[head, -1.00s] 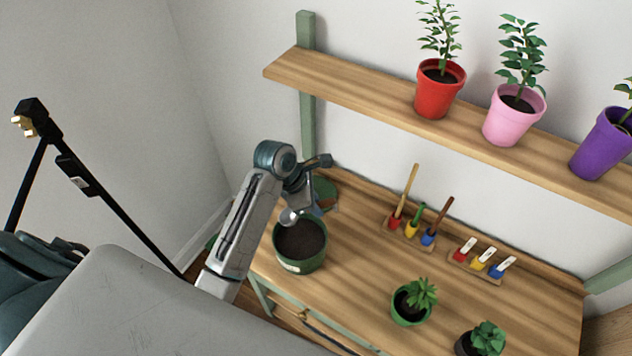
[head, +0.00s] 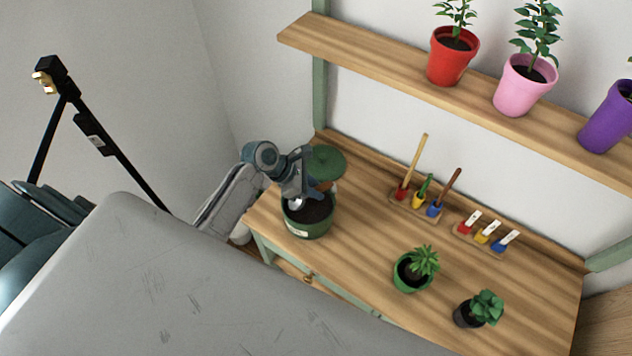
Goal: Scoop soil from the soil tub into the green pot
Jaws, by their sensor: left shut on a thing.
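The soil tub (head: 312,228) is a dark green round tub with a pale label, full of dark soil, at the left end of the wooden bench. My left gripper (head: 300,188) is right over the tub and shut on a small metal scoop (head: 297,204). The scoop's bowl is at the soil, inside the left part of the rim; how deep it sits cannot be told. The gripper hides the handle and part of the tub. The green pot (head: 408,283) stands to the right on the bench, with dark soil and a leafy succulent at its right side. My right gripper is not seen.
A green round thing (head: 328,158) stands behind the tub. A rack of small tools (head: 418,206) and a rack of labelled markers (head: 482,238) line the back. A dark pot (head: 465,315) stands front right. A shelf (head: 400,65) with potted plants hangs above.

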